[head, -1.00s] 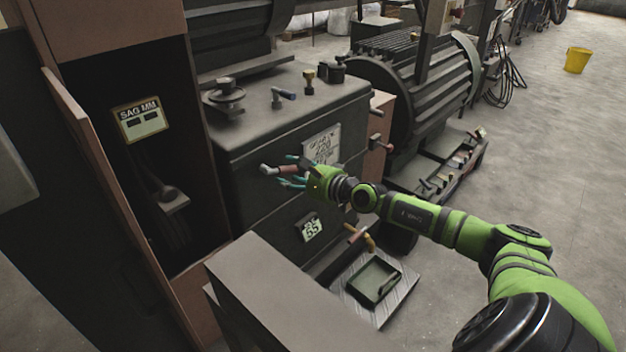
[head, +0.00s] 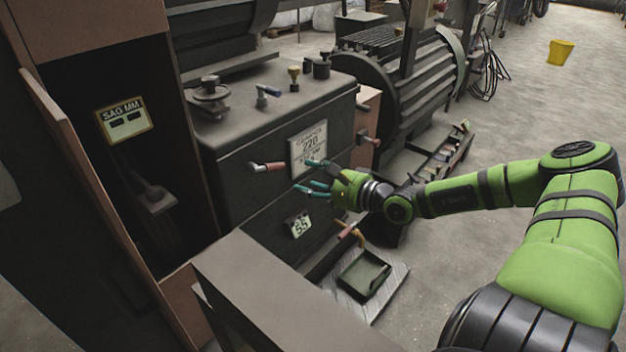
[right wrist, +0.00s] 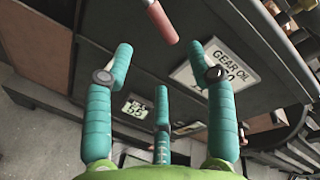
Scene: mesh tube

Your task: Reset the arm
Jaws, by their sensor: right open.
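My right gripper (head: 312,176) reaches in from the right in the head view. Its teal fingers are spread open and empty in front of the dark machine housing (head: 240,140). In the right wrist view the open fingers (right wrist: 160,90) point toward the housing face. A lever with a reddish grip (head: 268,166) sticks out of the housing, left of my fingers and apart from them. Its reddish grip also shows past the fingertips in the right wrist view (right wrist: 162,22). My left gripper is not in view.
A GEAR OIL sign (head: 308,146) and a smaller 55 plate (head: 299,225) are on the housing face. An open cabinet (head: 118,190) stands at left. A dark tray (head: 363,276) lies low in front.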

